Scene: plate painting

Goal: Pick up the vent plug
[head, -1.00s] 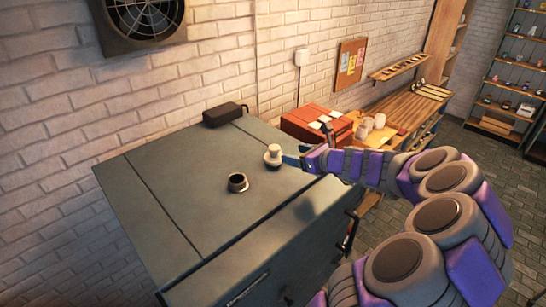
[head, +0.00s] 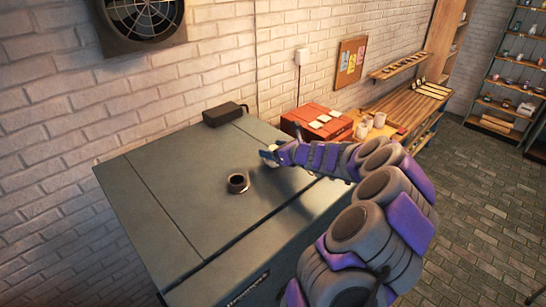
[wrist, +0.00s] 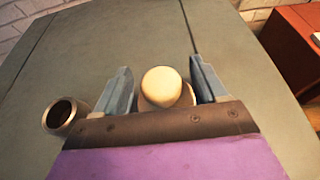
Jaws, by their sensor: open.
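The vent plug (wrist: 162,86) is a cream, round-topped knob on a wider round base. In the wrist view it stands on the grey kiln-like cabinet top between the two blue-grey fingers of my gripper (wrist: 164,84). The fingers are open, one on each side of the knob, with a gap showing on both sides. In the head view my gripper (head: 270,153) reaches the plug from the right and hides most of it. A dark open vent collar (head: 238,183) stands to the left of the plug; it also shows in the wrist view (wrist: 60,116).
The cabinet top (head: 170,190) is mostly clear. A dark box (head: 225,114) sits at its back edge by the brick wall. A red box (head: 318,122) and pale cups (head: 372,123) stand on the bench at the right.

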